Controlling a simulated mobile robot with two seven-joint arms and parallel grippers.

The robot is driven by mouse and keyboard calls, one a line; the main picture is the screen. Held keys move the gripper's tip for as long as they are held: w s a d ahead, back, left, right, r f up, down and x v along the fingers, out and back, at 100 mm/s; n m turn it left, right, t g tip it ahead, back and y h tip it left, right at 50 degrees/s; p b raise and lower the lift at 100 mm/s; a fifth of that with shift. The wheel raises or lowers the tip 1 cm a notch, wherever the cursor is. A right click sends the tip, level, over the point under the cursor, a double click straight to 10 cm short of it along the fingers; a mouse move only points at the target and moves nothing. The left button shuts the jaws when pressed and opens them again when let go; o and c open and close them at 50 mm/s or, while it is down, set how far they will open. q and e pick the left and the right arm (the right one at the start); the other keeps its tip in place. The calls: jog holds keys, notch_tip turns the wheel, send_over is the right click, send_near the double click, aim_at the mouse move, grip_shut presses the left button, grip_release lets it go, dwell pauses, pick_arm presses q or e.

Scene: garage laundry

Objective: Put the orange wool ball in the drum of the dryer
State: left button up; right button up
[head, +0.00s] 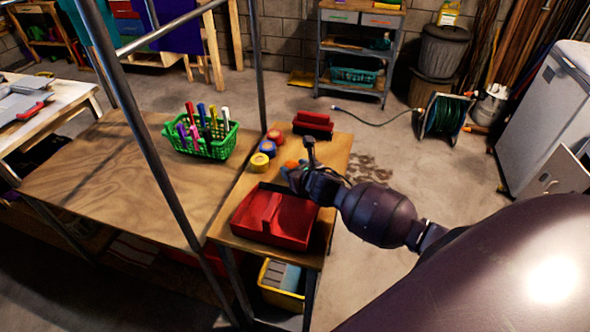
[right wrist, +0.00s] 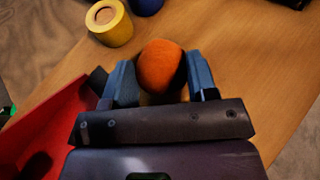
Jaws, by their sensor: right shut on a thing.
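The orange wool ball (right wrist: 161,66) sits between the two blue fingers of my right gripper (right wrist: 163,78) in the right wrist view. The fingers touch it on both sides, so the gripper is shut on it. In the head view the ball (head: 291,164) shows as a small orange patch at the tip of my right gripper (head: 292,172), over the narrow wooden table (head: 338,150). Whether the ball rests on the table or is lifted is hard to tell. No dryer drum can be made out. My left gripper is not in view.
A red tray (head: 240,222) lies close in front of the gripper. A yellow roll (head: 259,162), a blue roll (head: 267,148) and a red box (head: 313,122) stand behind. A green basket of markers (head: 203,146) is left.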

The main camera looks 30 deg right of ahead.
jog(key=o, duration=0.9)
